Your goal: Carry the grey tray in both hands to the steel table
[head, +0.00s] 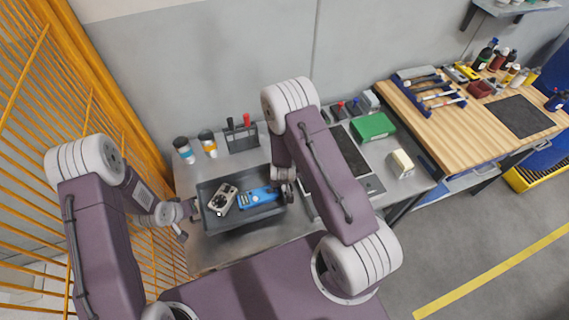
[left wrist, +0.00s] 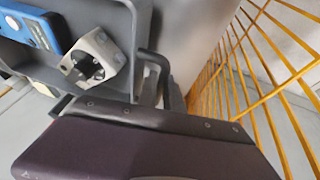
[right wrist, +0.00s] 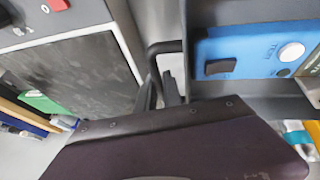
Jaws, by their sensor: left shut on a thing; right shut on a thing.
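The grey tray (head: 238,222) is over the steel table (head: 208,252) in the head view; I cannot tell whether it touches the top. It holds a pale part with a dark round centre (head: 222,199) and a blue device (head: 260,196). My left gripper (head: 187,213) is shut on the tray's left handle, which shows in the left wrist view (left wrist: 155,62). My right gripper (head: 287,188) is shut on the right handle, seen in the right wrist view (right wrist: 163,50). The tray looks about level.
Two cups (head: 184,149) and a dark tool holder (head: 240,138) stand behind the tray. A dark flat panel (head: 348,152), a green box (head: 373,127) and a cream block (head: 402,163) lie to the right. A yellow fence (head: 40,150) is close on the left. A wooden bench (head: 450,122) stands farther right.

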